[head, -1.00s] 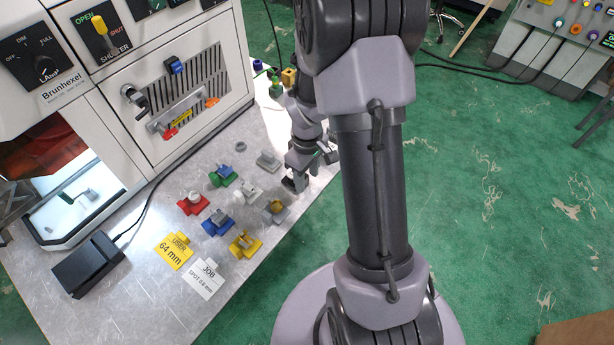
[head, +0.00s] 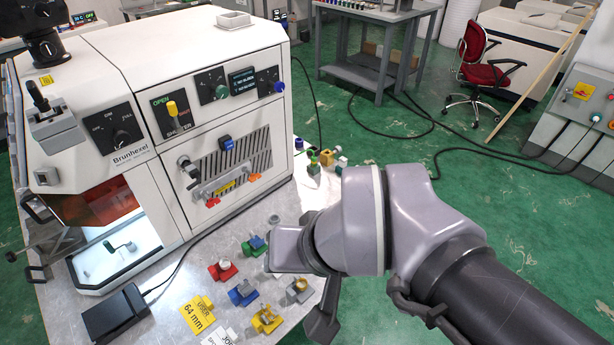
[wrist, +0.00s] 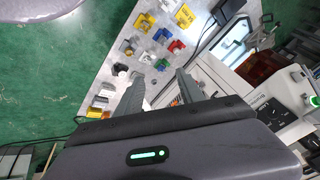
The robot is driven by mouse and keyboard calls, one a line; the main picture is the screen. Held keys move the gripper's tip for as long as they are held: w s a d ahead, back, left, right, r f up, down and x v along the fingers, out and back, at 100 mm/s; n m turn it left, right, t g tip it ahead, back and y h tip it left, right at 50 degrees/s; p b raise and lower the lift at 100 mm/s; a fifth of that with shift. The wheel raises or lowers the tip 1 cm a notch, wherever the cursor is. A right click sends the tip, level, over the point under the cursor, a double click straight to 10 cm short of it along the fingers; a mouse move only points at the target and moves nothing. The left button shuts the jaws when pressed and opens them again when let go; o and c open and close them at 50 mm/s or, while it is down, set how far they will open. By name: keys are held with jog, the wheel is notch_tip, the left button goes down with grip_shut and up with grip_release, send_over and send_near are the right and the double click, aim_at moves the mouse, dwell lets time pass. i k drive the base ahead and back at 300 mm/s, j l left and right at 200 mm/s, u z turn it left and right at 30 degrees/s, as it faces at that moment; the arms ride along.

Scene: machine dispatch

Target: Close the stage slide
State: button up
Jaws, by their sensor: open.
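The white Brunhexel machine (head: 130,170) stands on the bench at left. Its lit bay (head: 125,245) is open at the front, with a pale floor bearing a small dark-handled part (head: 118,247). I cannot tell for certain which part is the stage slide. The bay also shows at the upper right of the wrist view (wrist: 235,40). My gripper (wrist: 160,76) is open, its two fingers apart with nothing held between them. It points over the bench, apart from the bay. In the head view my arm hides most of the gripper.
Several small coloured fixtures, among them a red one (head: 222,270) and a blue one (head: 243,292), stand on the bench before the machine. A black box (head: 115,313) with a cable lies below the bay. A yellow 64 mm card (head: 198,315) lies nearby. Green floor is open at right.

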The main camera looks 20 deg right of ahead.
aim_at(63, 244)
jog(key=u, duration=1.25)
jog(key=j, duration=0.95)
jog(key=i+j, duration=0.15)
jog(key=j, duration=0.85)
jog(key=i+j, duration=0.2)
jog(key=i, duration=0.3)
jog(key=i+j+z, duration=0.1)
jog(key=i, duration=0.4)
jog(key=i+j, duration=0.25)
jog(key=i, duration=0.2)
